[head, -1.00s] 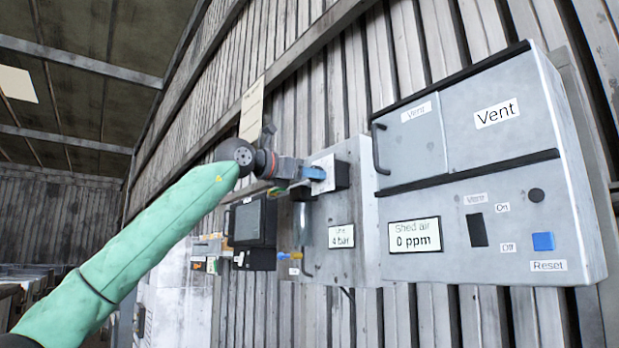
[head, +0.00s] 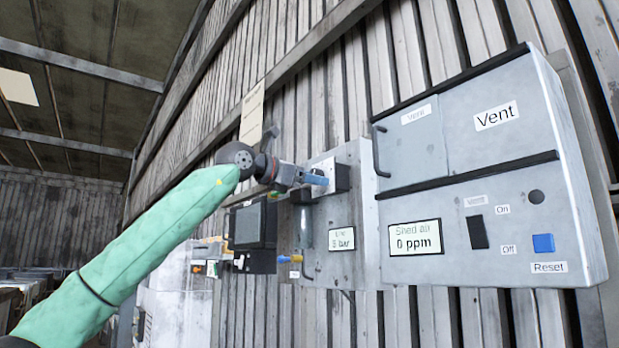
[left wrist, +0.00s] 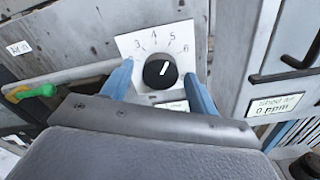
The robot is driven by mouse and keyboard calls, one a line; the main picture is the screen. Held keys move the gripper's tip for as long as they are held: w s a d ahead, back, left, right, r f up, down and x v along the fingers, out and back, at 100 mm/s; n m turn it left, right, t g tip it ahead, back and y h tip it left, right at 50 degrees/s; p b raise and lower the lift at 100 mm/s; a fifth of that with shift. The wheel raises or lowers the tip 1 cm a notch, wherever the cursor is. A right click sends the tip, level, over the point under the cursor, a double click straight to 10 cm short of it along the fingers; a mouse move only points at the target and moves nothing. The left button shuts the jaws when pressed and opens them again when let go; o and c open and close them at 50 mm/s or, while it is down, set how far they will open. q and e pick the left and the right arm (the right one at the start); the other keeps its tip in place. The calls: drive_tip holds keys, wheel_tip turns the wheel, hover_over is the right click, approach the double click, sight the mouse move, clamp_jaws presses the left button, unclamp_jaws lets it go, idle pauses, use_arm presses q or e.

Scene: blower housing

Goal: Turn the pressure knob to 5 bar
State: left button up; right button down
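The pressure knob (left wrist: 160,72) is a round black knob with a white pointer line, on a white dial plate (left wrist: 132,44) numbered about 2 to 6. The pointer tilts slightly right of straight up, towards the 5. My left gripper (left wrist: 158,69) is open, with its blue fingers apart on either side of the knob and gaps showing. The line pressure display (head: 342,239) appears to read 5 bar, though the digit is small. My right gripper is out of view.
The grey vent cabinet (head: 430,275) stands right of the regulator panel, with a handle (head: 380,150), a black switch (head: 477,232) and a blue reset button (head: 543,243).

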use_arm(q)
drive_tip(key=b+v, duration=0.2)
drive_tip(key=v, duration=0.5)
drive_tip(key=shift+s+a+b, duration=0.2)
drive_tip(key=shift+a+b, duration=0.15)
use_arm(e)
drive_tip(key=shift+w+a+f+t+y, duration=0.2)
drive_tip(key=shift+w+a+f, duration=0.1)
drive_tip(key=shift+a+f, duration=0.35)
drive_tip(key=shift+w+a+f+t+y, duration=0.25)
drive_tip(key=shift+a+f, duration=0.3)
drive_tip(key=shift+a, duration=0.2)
